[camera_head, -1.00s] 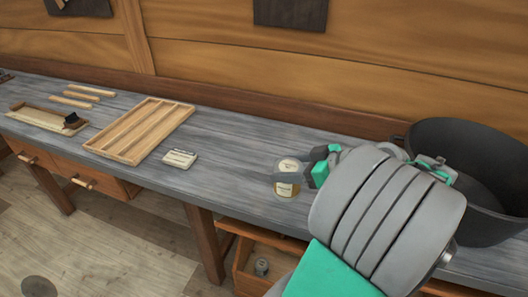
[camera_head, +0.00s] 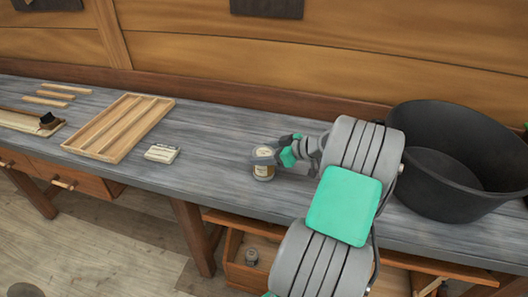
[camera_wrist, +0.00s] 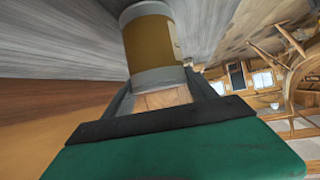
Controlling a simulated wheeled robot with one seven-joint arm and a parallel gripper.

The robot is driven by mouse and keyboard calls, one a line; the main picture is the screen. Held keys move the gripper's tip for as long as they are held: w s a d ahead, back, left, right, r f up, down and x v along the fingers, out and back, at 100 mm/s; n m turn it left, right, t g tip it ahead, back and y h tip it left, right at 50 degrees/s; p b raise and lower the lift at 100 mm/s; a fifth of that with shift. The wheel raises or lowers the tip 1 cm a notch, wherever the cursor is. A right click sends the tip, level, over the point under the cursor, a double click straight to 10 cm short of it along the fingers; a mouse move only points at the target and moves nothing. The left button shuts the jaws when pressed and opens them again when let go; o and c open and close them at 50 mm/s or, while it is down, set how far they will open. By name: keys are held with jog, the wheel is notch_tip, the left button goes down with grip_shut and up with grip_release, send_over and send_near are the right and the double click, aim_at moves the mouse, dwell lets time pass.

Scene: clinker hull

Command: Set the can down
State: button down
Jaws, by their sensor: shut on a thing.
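The can (camera_head: 264,172) has a pale label and a light lid, and is upright at the front part of the grey workbench (camera_head: 215,140). My gripper (camera_head: 266,160) reaches it from the right and is shut around its upper part. In the wrist view the can (camera_wrist: 152,40) stands between the fingers, with a brown-yellow label band and a grey metal rim. I cannot tell whether its base touches the bench top.
A wooden slatted tray (camera_head: 118,127) and a small labelled block (camera_head: 162,153) lie to the left. A big black tub (camera_head: 450,160) stands at the right. An open drawer (camera_head: 262,262) below holds a small tin (camera_head: 252,257). Bench between block and can is clear.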

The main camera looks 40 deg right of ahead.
jog(key=shift+f, duration=0.25)
jog(key=shift+f, duration=0.15)
jog(key=shift+f+b, duration=0.1)
jog(key=shift+b, duration=0.2)
jog(key=shift+c, duration=1.3)
grip_release()
